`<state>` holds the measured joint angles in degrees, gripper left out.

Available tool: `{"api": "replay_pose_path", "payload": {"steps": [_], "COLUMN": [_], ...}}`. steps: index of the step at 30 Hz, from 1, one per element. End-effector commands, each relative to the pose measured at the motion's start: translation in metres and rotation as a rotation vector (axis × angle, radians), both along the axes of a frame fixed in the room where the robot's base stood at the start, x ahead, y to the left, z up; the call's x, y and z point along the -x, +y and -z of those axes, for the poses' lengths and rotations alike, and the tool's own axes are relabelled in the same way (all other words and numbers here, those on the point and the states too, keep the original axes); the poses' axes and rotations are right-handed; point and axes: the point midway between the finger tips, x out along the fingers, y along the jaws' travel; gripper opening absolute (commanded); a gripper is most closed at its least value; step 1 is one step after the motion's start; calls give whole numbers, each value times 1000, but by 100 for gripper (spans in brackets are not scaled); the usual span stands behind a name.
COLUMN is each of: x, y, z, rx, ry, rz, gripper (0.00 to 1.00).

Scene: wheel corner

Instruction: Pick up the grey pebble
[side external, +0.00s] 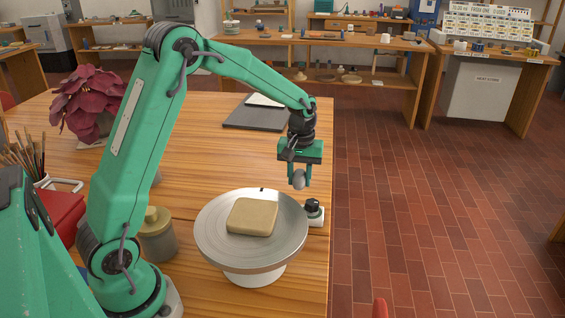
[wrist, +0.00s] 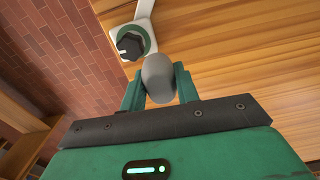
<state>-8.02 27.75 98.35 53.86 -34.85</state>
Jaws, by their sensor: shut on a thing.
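The grey pebble (side external: 299,179) is a smooth, rounded oval. My gripper (side external: 299,182) is shut on it and holds it in the air, above the right rear edge of the wheel. In the wrist view the pebble (wrist: 159,78) sits between the two green fingers of my gripper (wrist: 158,82), with its far end sticking out past the tips. The pebble looks clear of the wheel and the table in both views.
A round grey wheel (side external: 215,246) bears a square tan clay slab (side external: 253,217). A small white box with a black knob (side external: 314,212) stands at its right, also in the wrist view (wrist: 131,43). A lidded jar (side external: 157,236) stands left. The table's right edge drops to brick floor.

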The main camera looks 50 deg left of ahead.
Motion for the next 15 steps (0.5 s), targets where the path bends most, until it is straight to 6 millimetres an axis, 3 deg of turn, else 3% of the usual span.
{"api": "replay_pose_path", "payload": {"steps": [6, 15], "x": [5, 7], "y": [-21, -26], "z": [-13, -16], "rx": [0, 0], "ry": [-1, 0], "rz": [1, 0], "gripper": [5, 5]}}
